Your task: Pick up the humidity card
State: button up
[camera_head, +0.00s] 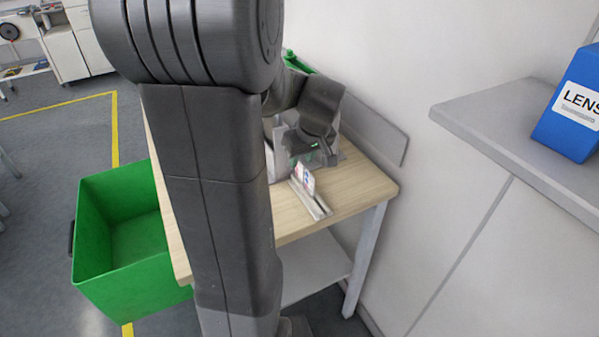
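A small white card with coloured marks (305,177), which looks like the humidity card, stands upright in a narrow light-coloured holder (318,207) on the wooden table (362,188). Its print is too small to read. My gripper (318,158) is over the table just behind the card, close to its top. I cannot tell whether it touches the card. The fingers are small and partly hidden by the wrist, so their opening does not show. My arm hides the left part of the table.
A green open bin (125,282) stands on the floor to the left of the table. A blue box marked LENS (572,115) sits on a grey shelf (510,110) at the right. The wall is close along the table's right side. The table's front right corner is clear.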

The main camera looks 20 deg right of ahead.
aim_at(300, 167)
jog(key=shift+x, duration=2.7)
jog(key=shift+w+d, duration=0.1)
jog(key=shift+d, duration=0.1)
grip_shut()
